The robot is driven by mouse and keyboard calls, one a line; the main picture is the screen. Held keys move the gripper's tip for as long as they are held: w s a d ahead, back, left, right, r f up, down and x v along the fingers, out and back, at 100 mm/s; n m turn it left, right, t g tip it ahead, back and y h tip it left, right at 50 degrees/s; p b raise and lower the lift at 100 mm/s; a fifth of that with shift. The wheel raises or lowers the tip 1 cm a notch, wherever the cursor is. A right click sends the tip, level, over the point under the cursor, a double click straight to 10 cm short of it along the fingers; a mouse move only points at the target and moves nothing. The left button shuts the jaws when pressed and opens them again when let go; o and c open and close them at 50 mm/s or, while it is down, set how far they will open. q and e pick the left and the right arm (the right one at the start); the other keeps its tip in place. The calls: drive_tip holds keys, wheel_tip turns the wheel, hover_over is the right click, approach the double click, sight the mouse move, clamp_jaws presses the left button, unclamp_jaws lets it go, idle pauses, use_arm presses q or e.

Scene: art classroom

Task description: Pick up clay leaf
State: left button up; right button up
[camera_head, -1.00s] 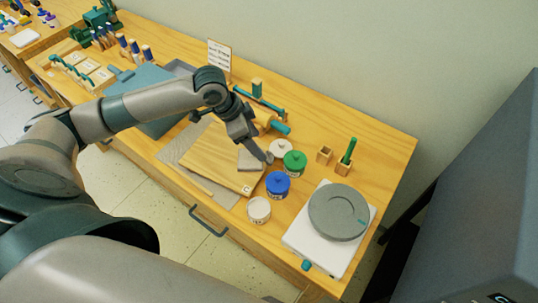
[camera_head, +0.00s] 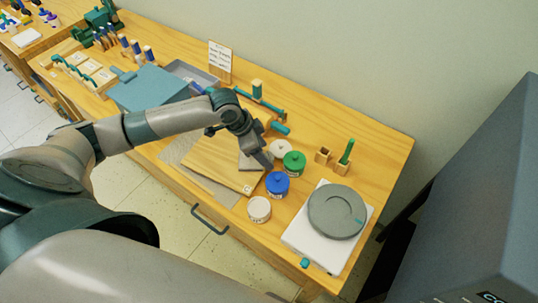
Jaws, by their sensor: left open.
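My left gripper (camera_head: 262,158) comes in from the left and points down over the right end of a wooden board (camera_head: 205,165), close to the jars. It is open, though the arm hides most of its jaws. A small flat grey piece (camera_head: 247,162) lies on the board right beside the fingers. I cannot tell whether it is the clay leaf, and no clear leaf shape shows. The arm hides part of the board. My right gripper is out of view.
Blue (camera_head: 277,184), green (camera_head: 294,162) and white (camera_head: 259,209) jars stand just right of the board. A grey turntable (camera_head: 337,212) sits on a white base further right. A teal box (camera_head: 150,88) is behind the arm. A dark grey cabinet (camera_head: 470,200) fills the right edge.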

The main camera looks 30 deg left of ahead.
use_arm(q)
drive_tip(key=shift+w+d+f, duration=0.15)
drive_tip(key=shift+d+f, duration=0.05)
drive_tip(key=shift+f, duration=0.5)
drive_tip(key=shift+c, duration=0.6)
drive_tip(key=c, duration=1)
drive_tip(key=shift+r+b, duration=0.35)
drive_tip(key=shift+r, duration=0.45)
wheel_tip(320, 180, up, 3)
drive_tip(key=shift+w+f+b, duration=0.1)
drive_tip(key=shift+f+b, duration=0.1)
drive_tip(key=shift+b, duration=0.35)
drive_tip(key=s+r+b, duration=0.1)
drive_tip(key=s+r, duration=0.2)
drive_tip(key=s, duration=0.3)
drive_tip(key=s+d+r+b, duration=0.1)
drive_tip(key=s+r, duration=0.3)
drive_tip(key=s, duration=0.1)
drive_tip(key=shift+s, duration=0.4)
drive_tip(key=shift+d, duration=0.1)
